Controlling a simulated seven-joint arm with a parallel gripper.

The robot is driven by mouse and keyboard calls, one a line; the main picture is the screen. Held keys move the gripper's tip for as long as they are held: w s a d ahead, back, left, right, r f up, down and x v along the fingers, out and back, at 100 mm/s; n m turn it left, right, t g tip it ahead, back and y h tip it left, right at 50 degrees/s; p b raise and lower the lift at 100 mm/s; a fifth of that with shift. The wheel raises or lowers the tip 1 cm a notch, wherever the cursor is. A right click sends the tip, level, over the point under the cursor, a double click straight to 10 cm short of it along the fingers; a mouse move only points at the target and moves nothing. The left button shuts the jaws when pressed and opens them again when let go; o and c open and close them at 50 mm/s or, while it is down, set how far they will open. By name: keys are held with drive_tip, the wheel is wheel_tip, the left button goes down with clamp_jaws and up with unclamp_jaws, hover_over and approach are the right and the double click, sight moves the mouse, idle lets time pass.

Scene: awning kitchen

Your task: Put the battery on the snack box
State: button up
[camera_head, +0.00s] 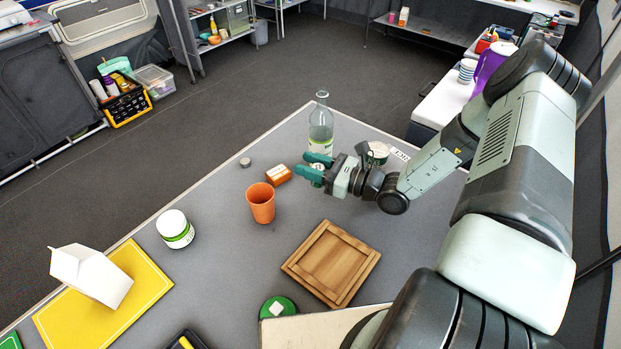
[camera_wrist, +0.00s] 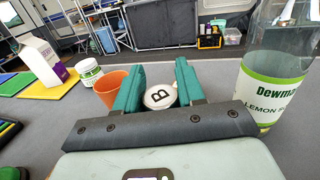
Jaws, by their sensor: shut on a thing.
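My gripper (camera_head: 318,166) is shut on a small upright cylinder, which I take for the battery (camera_head: 316,183). Its round pale end with a black "B" shows between the green fingers in the wrist view (camera_wrist: 160,96). In the head view the fingers cover much of it, and I cannot tell whether its base touches the table. A small orange box, apparently the snack box (camera_head: 278,175), lies on the grey table just left of my gripper. It is apart from the battery and cannot be made out in the wrist view.
A tall glass bottle (camera_head: 320,128) stands close behind my gripper. A can (camera_head: 378,153) stands to its right. An orange cup (camera_head: 261,204), a small grey disc-like thing (camera_head: 245,162) and a white jar (camera_head: 175,229) are to the left. A wooden tray (camera_head: 331,263) lies in front.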

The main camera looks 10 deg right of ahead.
drive_tip(key=w+a+r+t, duration=0.1)
drive_tip(key=w+a+r, duration=0.2)
drive_tip(key=m+t+h, duration=0.3)
drive_tip(key=h, duration=0.1)
hover_over(273, 169)
wheel_tip(273, 169, down, 3)
drive_tip(key=shift+f, duration=2.4)
drive_tip(key=shift+f, duration=0.1)
drive_tip(key=o, duration=1.1)
